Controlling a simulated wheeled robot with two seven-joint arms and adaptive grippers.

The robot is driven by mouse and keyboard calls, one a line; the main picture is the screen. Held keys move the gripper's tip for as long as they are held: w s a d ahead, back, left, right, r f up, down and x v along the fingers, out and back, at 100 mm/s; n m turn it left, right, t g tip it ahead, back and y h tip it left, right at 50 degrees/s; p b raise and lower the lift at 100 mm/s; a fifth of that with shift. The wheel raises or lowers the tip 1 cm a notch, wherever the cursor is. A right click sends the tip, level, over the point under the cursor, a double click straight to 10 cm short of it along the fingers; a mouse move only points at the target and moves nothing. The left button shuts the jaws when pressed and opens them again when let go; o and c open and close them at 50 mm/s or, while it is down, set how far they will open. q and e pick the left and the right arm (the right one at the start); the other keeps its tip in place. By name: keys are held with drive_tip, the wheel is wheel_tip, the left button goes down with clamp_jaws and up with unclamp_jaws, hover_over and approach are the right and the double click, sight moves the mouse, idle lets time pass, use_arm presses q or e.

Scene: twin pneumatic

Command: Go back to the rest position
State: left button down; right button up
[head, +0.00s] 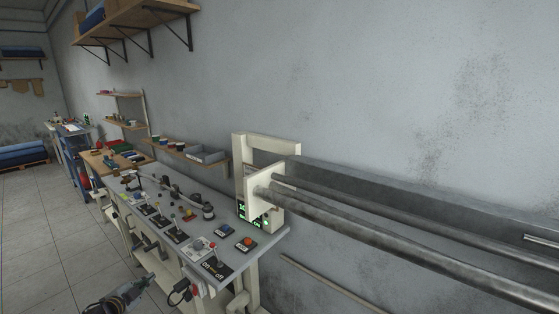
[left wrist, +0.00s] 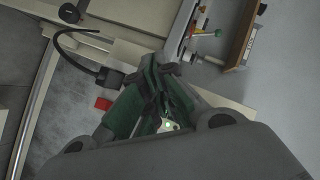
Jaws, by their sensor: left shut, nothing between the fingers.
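My left gripper (head: 147,281) shows at the bottom left edge of the head view, in front of and below the work table (head: 262,243). It is shut and empty. In the left wrist view its green-padded fingers (left wrist: 158,72) are together, with nothing held between them. The gripper looks apart from the table and its controls. My right gripper is in neither view.
The table carries several switches and levers, an on/off panel (head: 216,268), a red button (head: 247,241) and a green-lit display (head: 250,213). Long grey bars (head: 400,240) extend right along the wall. Shelves (head: 140,20) hang above. Tiled floor (head: 50,240) lies open at left.

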use_arm(q)
drive_tip(key=s+a+f+n+g+y, duration=0.2)
drive_tip(key=s+a+f, duration=0.3)
drive_tip(key=f, duration=0.5)
drive_tip(key=s+a+f+n+g+y, duration=0.2)
drive_tip(key=s+a+f+n+y, duration=0.15)
drive_tip(key=a+f, duration=0.4)
drive_tip(key=s+d+f+n+g, duration=0.1)
drive_tip(key=s+d+f+g, duration=0.15)
drive_tip(key=s+f, duration=0.6)
drive_tip(key=s+d+f+n+g, duration=0.1)
drive_tip(key=s+d+f+g, duration=0.15)
drive_tip(key=s+f, duration=0.65)
drive_tip(key=s+d+f+n+g+h, duration=0.2)
drive_tip(key=s+d+f, duration=0.95)
drive_tip(key=s, duration=0.35)
drive_tip(key=s+d+f+g+h, duration=0.1)
drive_tip(key=s+d+f, duration=0.2)
drive_tip(key=s+d, duration=0.6)
drive_tip(key=s+d+f+g+h, duration=0.1)
drive_tip(key=s+d+f, duration=0.1)
drive_tip(key=s+d, duration=0.7)
drive_tip(key=shift+s+d+f+n, duration=0.25)
drive_tip(key=shift+s+f+n, duration=0.15)
drive_tip(key=shift+s+n, duration=0.1)
